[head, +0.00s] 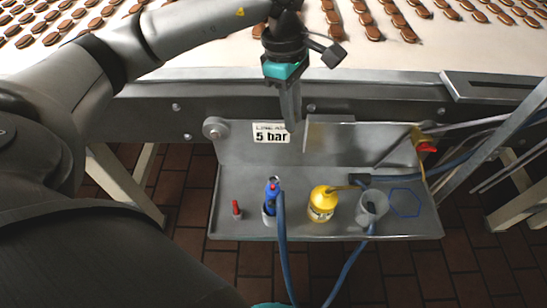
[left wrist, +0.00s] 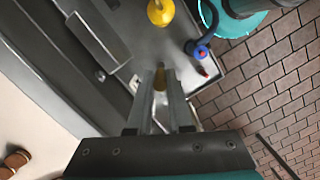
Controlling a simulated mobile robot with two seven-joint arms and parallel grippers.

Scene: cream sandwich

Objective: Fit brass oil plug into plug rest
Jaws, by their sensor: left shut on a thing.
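My left gripper (head: 291,118) hangs point-down above the back of the grey metal shelf (head: 260,152), just right of the "5 bar" label. In the left wrist view its two long fingers (left wrist: 160,72) are shut on a small brass-coloured piece (left wrist: 160,79), which looks like the brass oil plug. The fingers hide the plug in the head view. I cannot pick out the plug rest for certain. A grey cup-like holder (head: 372,208) stands at the shelf's right, and a blue outlined shape (head: 405,203) lies beside it. My right gripper is not recognisable in either view.
A yellow oil can (head: 322,204) stands mid-shelf. A blue nozzle (head: 271,189) with a hose stands left of it, and a small red item (head: 236,208) further left. A red valve knob (head: 428,148) is at the right. Behind runs a conveyor (head: 230,50) with biscuits.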

